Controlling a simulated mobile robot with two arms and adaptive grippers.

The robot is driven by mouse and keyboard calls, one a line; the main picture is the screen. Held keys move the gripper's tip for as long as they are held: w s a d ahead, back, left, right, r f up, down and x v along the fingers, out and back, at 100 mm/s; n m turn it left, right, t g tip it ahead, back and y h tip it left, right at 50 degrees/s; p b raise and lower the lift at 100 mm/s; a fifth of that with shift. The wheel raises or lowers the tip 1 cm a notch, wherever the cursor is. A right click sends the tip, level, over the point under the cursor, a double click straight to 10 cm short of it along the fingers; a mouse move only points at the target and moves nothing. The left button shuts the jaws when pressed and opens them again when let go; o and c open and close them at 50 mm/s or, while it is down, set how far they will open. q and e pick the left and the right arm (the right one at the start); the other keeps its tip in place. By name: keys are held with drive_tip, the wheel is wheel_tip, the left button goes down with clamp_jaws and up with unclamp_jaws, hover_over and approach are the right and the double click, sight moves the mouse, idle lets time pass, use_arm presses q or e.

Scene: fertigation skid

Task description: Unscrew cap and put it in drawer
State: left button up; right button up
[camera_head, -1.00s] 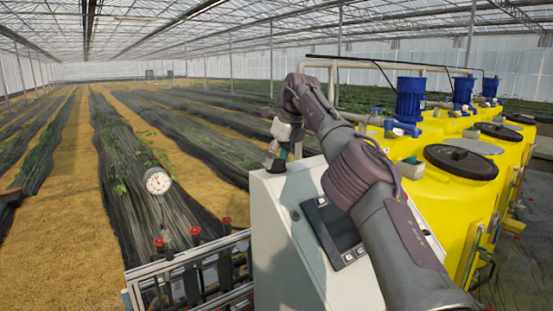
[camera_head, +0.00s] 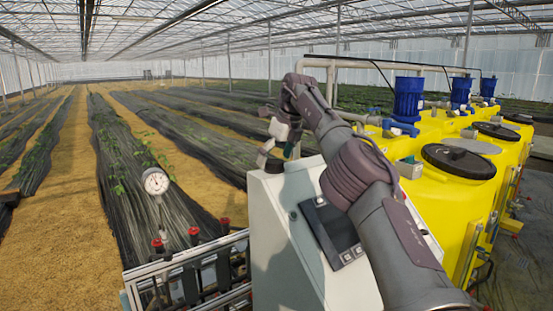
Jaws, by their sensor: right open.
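My right gripper (camera_head: 275,157) is at the far top edge of the grey control cabinet (camera_head: 278,225), with its fingers spread and pointing down. A small dark piece (camera_head: 274,166) shows at the cabinet's top edge just below the fingers; it is too small to tell whether it is the cap or whether the fingers touch it. I cannot make out a drawer. My right arm crosses in front of the cabinet and hides part of it. My left gripper is not in view.
Yellow tanks (camera_head: 437,200) with black lids (camera_head: 459,161) and blue motors (camera_head: 408,99) stand at the right. A round gauge (camera_head: 156,181) and red-topped fittings (camera_head: 194,231) rise from the metal frame at the lower left. Crop rows lie beyond.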

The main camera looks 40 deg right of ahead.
drive_tip(key=shift+v, duration=1.15)
drive_tip(key=shift+s+d+r, duration=0.1)
drive_tip(key=shift+s+r, duration=0.1)
drive_tip(key=shift+r, duration=0.05)
drive_tip(key=shift+s, duration=0.45)
drive_tip(key=shift+s+d, duration=0.1)
drive_tip(key=shift+s, duration=0.45)
drive_tip(key=s, duration=0.9)
drive_tip(key=shift+d, duration=0.35)
drive_tip(key=shift+s, duration=0.25)
drive_tip(key=shift+c, duration=0.5)
drive_tip(key=shift+r, duration=0.15)
drive_tip(key=shift+c, duration=0.9)
drive_tip(key=m+h, duration=0.1)
drive_tip(key=m, duration=0.3)
approach(280, 162)
drive_tip(key=s, duration=0.1)
drive_tip(key=w+a+r+m+h+b, duration=0.1)
drive_tip(key=w+a+r+m+h, duration=0.1)
drive_tip(key=a+r+m, duration=0.15)
drive_tip(key=shift+g, duration=0.4)
drive_tip(key=p+x, duration=0.1)
drive_tip(key=x, duration=1.1)
drive_tip(key=shift+w+d+f, duration=0.1)
drive_tip(key=shift+d+f, duration=0.15)
drive_tip(key=shift+f, duration=0.05)
